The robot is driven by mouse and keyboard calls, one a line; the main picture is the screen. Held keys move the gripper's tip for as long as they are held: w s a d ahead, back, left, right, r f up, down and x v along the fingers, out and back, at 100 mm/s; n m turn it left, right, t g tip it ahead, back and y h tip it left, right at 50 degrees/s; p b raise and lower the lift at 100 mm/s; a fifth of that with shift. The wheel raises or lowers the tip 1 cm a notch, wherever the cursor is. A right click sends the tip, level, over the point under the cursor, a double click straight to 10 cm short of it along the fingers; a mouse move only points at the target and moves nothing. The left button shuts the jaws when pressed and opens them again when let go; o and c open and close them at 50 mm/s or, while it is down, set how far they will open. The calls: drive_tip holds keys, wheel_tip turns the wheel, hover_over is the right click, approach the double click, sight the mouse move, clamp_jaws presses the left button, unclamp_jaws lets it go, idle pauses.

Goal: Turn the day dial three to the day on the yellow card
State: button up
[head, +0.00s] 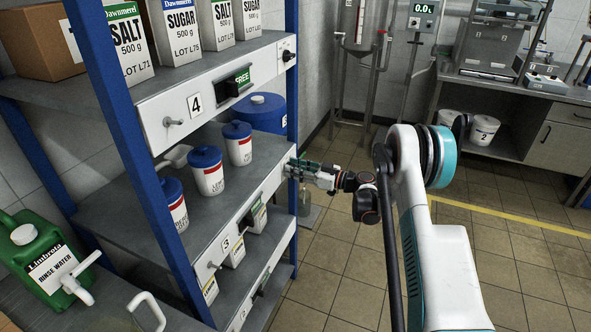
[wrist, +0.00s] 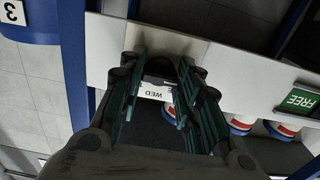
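The day dial is a dark knob (wrist: 160,68) on the pale shelf-edge strip, seen upside down in the wrist view. A small white window (wrist: 154,92) beside it reads WED. My gripper (wrist: 159,72) is open, with one green finger on each side of the knob; I cannot tell whether either finger touches it. In the head view my gripper (head: 291,168) is at the right end of the strip marked 3 (head: 228,242) and hides the dial there. No yellow card shows in either view.
The strip marked 4 (head: 203,117) above has its own dial (head: 287,56) and a green FREE sign (head: 243,78). A blue shelf post (head: 293,70) is close to my gripper. Blue-lidded tubs (head: 238,150) stand on the shelf. Floor to the right is clear.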

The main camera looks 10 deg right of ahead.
drive_tip(key=shift+o, duration=0.2)
drive_tip(key=shift+m, duration=0.3)
drive_tip(key=m, duration=2.6)
idle(0.4)
drive_tip(key=o, duration=1)
drive_tip(key=shift+o, duration=0.2)
